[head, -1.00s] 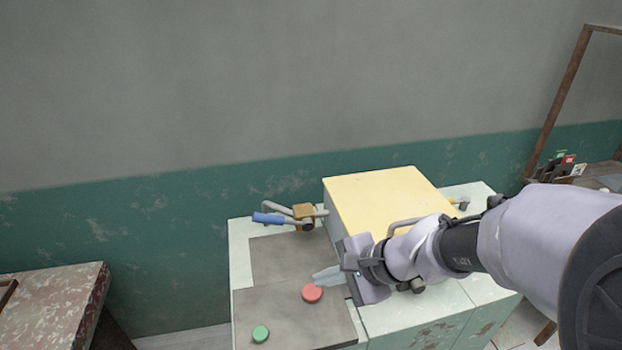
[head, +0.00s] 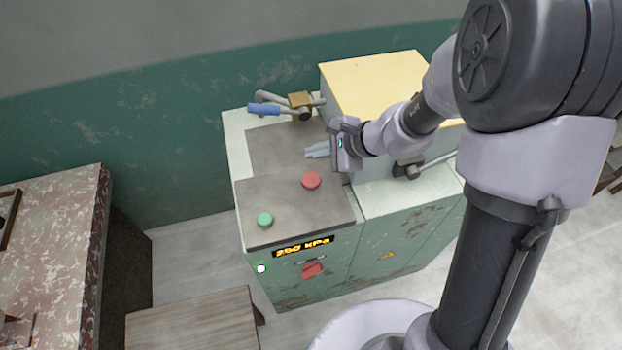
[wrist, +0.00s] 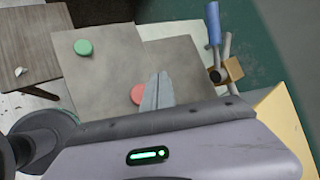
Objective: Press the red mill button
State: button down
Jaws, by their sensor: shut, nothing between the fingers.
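The red mill button (head: 311,181) is a round red cap on the grey top plate of the green machine (head: 340,250). It also shows in the wrist view (wrist: 137,94), partly hidden behind my fingers. My gripper (head: 308,151) is shut and empty, and its fingers point left. In the head view the fingertips appear a little behind the red button and apart from it. I cannot tell their exact height above the plate. A green button (head: 265,219) sits on the same plate, nearer the front left, and also shows in the wrist view (wrist: 83,47).
A blue-handled lever (head: 264,109) with a brass block stands at the machine's back left. A yellow-topped box (head: 375,85) rises behind my wrist. A lit display (head: 303,246) reads about 250 kPa. A wooden stool (head: 192,320) and a worn table (head: 50,240) stand left.

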jog(key=b, duration=0.5)
send_over(314, 180)
notch_tip(314, 180, down, 7)
jog(key=shift+r, duration=0.1)
jog(key=shift+f+b, duration=0.35)
dwell(1.2)
jog(key=shift+f+b, duration=0.4)
jog(key=shift+b, duration=0.25)
jog(key=shift+f+b, duration=0.4)
jog(key=shift+b, duration=0.1)
dwell(0.4)
jog(key=shift+r, duration=0.1)
jog(key=shift+r+p, duration=0.55)
jog(key=shift+r, duration=0.25)
